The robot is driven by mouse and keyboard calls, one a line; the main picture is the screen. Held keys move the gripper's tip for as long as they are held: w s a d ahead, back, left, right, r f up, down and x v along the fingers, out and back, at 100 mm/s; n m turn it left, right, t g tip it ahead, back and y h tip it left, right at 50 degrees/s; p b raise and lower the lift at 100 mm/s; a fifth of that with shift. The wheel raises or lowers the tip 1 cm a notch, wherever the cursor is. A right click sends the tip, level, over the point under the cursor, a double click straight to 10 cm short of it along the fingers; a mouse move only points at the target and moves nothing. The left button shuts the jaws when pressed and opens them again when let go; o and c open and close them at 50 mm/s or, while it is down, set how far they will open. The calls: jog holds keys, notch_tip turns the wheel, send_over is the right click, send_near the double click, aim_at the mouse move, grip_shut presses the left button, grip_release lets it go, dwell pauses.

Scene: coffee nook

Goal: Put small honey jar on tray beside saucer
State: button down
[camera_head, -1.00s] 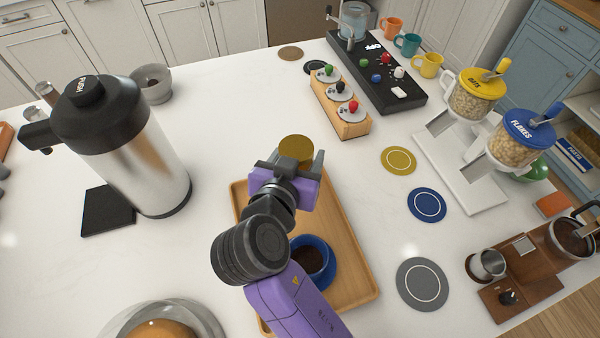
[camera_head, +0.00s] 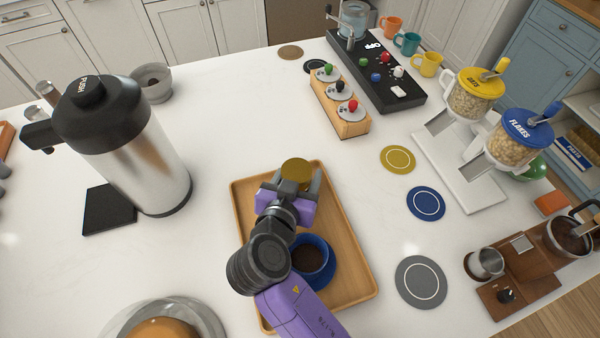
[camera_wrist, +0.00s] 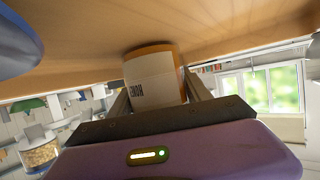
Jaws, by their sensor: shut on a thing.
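The small honey jar shows its round gold lid (camera_head: 296,171) in the head view. In the wrist view the labelled jar (camera_wrist: 152,78) is between the two fingers. My gripper (camera_head: 294,184) is shut on it, over the far part of the wooden tray (camera_head: 357,270). The wrist view shows the jar's amber end close to the tray's wood (camera_wrist: 90,55); I cannot tell whether they touch. A blue saucer and cup (camera_head: 325,273) with dark contents sit on the tray, nearer and slightly right of the jar, partly hidden by my arm. Blue also shows in the wrist view (camera_wrist: 12,42).
A large steel dispenser (camera_head: 145,165) stands left of the tray. A wooden rack with coloured knobs (camera_head: 340,108) is behind it. Yellow (camera_head: 397,159), blue (camera_head: 426,203) and grey (camera_head: 421,282) coasters lie to the right. A glass dome (camera_head: 165,322) is at front left.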

jog(key=shift+c, duration=2.3)
grip_release()
jog(key=shift+r+p, duration=0.2)
jog(key=shift+p, duration=0.1)
jog(key=b+v, duration=0.2)
jog(key=v, duration=1)
